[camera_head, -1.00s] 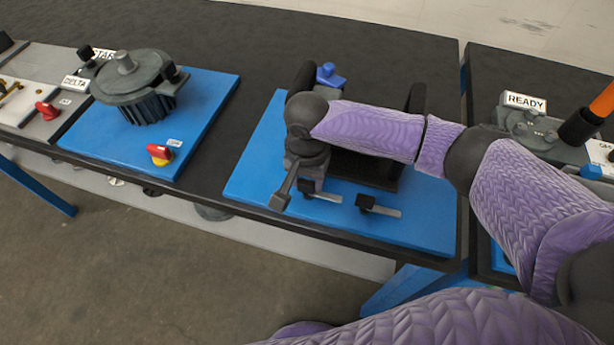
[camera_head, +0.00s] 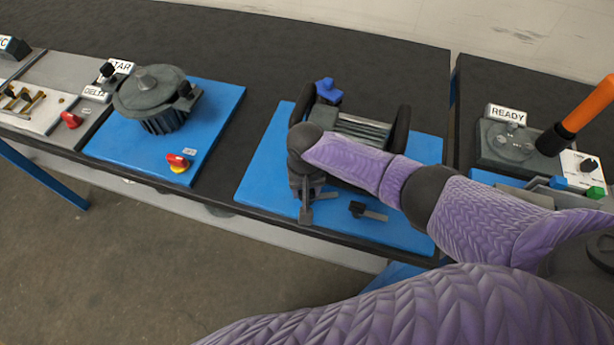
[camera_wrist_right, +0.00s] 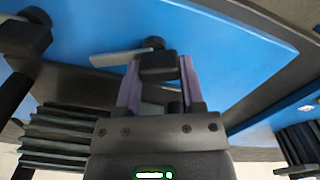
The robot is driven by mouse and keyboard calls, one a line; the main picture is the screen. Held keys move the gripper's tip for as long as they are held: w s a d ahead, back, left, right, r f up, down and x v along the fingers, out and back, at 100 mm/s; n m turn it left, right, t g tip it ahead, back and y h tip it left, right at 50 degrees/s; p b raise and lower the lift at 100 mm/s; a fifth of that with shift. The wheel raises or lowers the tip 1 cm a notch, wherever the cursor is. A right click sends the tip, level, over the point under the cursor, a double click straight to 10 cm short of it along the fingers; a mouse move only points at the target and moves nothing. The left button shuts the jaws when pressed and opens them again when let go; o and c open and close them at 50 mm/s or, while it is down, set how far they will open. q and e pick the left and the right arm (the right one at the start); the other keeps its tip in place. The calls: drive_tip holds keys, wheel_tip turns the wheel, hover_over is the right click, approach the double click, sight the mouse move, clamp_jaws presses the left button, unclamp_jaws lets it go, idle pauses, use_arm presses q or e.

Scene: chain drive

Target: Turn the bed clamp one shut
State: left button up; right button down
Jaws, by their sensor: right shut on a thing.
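My right gripper (camera_wrist_right: 160,88) is shut on a small black block, the handle of bed clamp one (camera_wrist_right: 158,67), between its two purple fingers. In the head view my right gripper (camera_head: 306,195) points down at the front left of the blue base plate (camera_head: 262,183) and hides most of this clamp. A short piece of grey bar (camera_head: 330,195) shows just right of it. A second clamp (camera_head: 358,209), with a black knob and flat grey bar, lies to the right; it seems to show in the wrist view (camera_wrist_right: 153,43). My left gripper is not in view.
Black uprights and a ribbed grey bed (camera_head: 365,128) stand behind the gripper, partly under my forearm. A blue knob (camera_head: 327,90) is at the back.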

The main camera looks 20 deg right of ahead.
drive_tip(key=n, duration=0.3)
drive_tip(key=n+p, duration=0.1)
drive_tip(key=n, duration=0.2)
drive_tip(key=shift+s+a+r+n, duration=0.1)
drive_tip(key=shift+s+a+n, duration=0.05)
drive_tip(key=shift+n, duration=0.15)
drive_tip(key=n+p, duration=0.1)
drive_tip(key=n, duration=0.2)
drive_tip(key=shift+s+n, duration=0.15)
drive_tip(key=shift+n, duration=1.55)
drive_tip(key=shift+c, duration=1)
unclamp_jaws()
wheel_tip(320, 180, up, 10)
drive_tip(key=p, duration=0.4)
drive_tip(key=shift+p, duration=0.4)
